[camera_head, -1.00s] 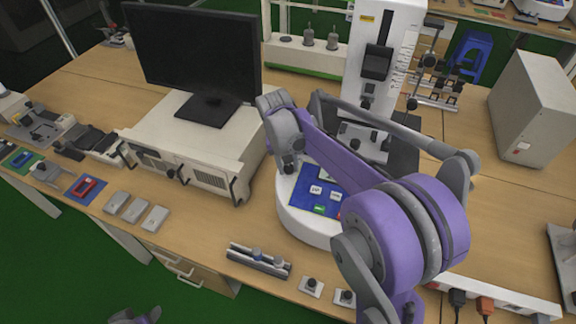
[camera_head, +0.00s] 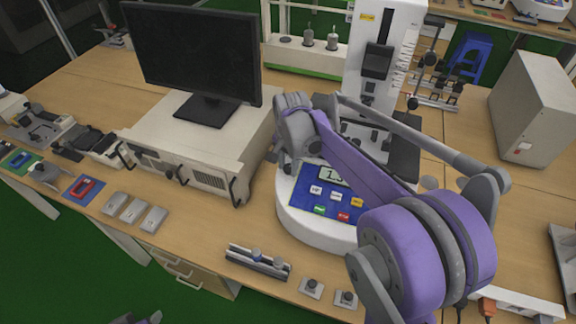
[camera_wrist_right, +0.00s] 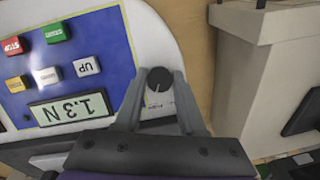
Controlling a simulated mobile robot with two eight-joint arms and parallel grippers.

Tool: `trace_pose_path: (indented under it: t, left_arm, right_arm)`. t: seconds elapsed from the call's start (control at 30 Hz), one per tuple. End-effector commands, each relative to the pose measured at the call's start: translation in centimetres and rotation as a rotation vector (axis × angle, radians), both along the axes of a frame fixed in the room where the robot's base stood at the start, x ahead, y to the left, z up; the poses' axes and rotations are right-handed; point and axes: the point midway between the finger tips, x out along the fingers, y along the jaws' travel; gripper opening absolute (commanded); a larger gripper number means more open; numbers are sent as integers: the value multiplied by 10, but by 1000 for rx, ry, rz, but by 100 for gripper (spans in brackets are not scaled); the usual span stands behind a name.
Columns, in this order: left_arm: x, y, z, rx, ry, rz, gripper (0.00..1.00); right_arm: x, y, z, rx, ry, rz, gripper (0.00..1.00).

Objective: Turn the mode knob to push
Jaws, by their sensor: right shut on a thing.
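The mode knob (camera_wrist_right: 158,78) is a small dark round knob with a short pale pointer line, at the edge of the test stand's white base in the right wrist view. My right gripper (camera_wrist_right: 160,84) is shut on it, one finger on each side. In the head view this gripper (camera_head: 284,164) is at the left side of the base (camera_head: 290,222), and the knob is hidden behind it. I cannot read any mode label by the knob. Only a bit of my left arm shows at the bottom edge of the head view; its gripper is out of view.
The blue panel (camera_head: 302,200) has several coloured buttons and a display (camera_wrist_right: 70,108) reading 1.3 N. The tall test stand (camera_head: 408,45) rises behind. A beige case (camera_head: 160,137) with a monitor (camera_head: 190,60) stands close on the left. Small fixtures (camera_head: 258,262) lie at the front edge.

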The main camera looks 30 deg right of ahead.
Motion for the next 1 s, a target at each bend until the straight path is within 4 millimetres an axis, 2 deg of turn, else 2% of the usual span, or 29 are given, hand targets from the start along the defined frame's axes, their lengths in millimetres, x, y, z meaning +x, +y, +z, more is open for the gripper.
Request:
trace_pose_path:
  t: [0.63,0.67,0.7,0.8,1.0]
  left_arm:
    - [0,0,-1,0,0,0,50]
    - [0,0,-1,0,0,0,50]
    - [0,0,-1,0,0,0,50]
    - [0,0,-1,0,0,0,50]
    - [0,0,-1,0,0,0,50]
  right_arm:
    - [0,0,0,11,-13,-51,0]
    - [0,0,0,11,-13,-51,43]
    - [0,0,0,11,-13,-51,50]
    - [0,0,0,10,-12,-51,68]
    - [0,0,0,10,-12,-50,69]
